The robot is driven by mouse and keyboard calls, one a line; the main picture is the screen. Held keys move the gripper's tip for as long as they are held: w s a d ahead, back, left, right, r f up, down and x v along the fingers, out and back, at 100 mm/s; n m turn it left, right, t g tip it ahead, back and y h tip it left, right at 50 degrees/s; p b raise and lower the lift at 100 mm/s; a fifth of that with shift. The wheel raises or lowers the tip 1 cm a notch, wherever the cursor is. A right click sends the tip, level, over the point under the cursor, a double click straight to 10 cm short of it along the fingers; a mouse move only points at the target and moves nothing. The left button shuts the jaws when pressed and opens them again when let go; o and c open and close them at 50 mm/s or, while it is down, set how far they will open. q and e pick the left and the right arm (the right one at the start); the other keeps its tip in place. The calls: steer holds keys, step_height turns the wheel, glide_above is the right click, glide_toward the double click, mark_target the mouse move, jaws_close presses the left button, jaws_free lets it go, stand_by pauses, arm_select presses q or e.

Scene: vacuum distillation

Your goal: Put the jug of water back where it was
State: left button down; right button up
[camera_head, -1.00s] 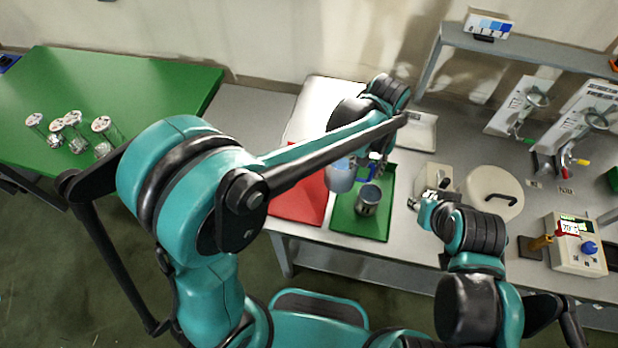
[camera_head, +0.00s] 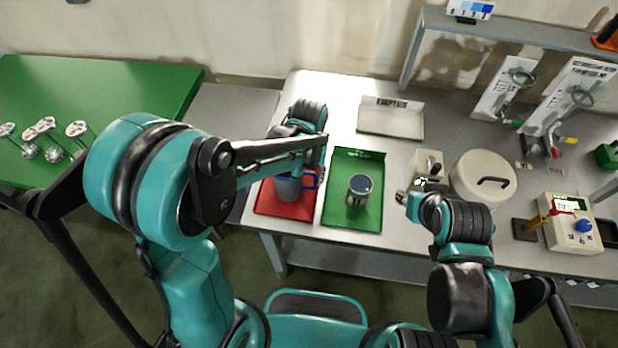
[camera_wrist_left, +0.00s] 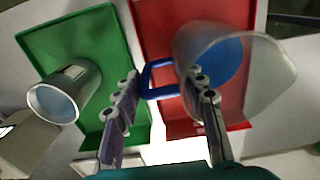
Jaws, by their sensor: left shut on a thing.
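The jug of water (camera_head: 288,190), clear with a blue handle, is over the red tray (camera_head: 262,208) in the head view. The left wrist view shows the jug (camera_wrist_left: 250,75) on the right, with its handle between the fingers of my left gripper (camera_wrist_left: 162,80). My left gripper (camera_head: 313,172) is shut on that handle. I cannot tell whether the jug's base touches the tray. My right gripper (camera_head: 406,198) is beyond the green tray's right side; its jaws are too small to read.
A metal beaker (camera_head: 359,189) stands on the green tray (camera_head: 350,222), right beside the red one. An empty light tray (camera_head: 391,120) is behind. A small device (camera_head: 428,163), a round lidded pot (camera_head: 482,182) and a controller box (camera_head: 572,232) stand to the right.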

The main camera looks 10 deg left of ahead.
arm_select(q)
steer(key=shift+f, duration=0.25)
steer(key=c, duration=1.3)
jaws_free()
steer(key=shift+f, duration=0.15)
steer(key=o, duration=0.4)
steer(key=shift+r, duration=0.2)
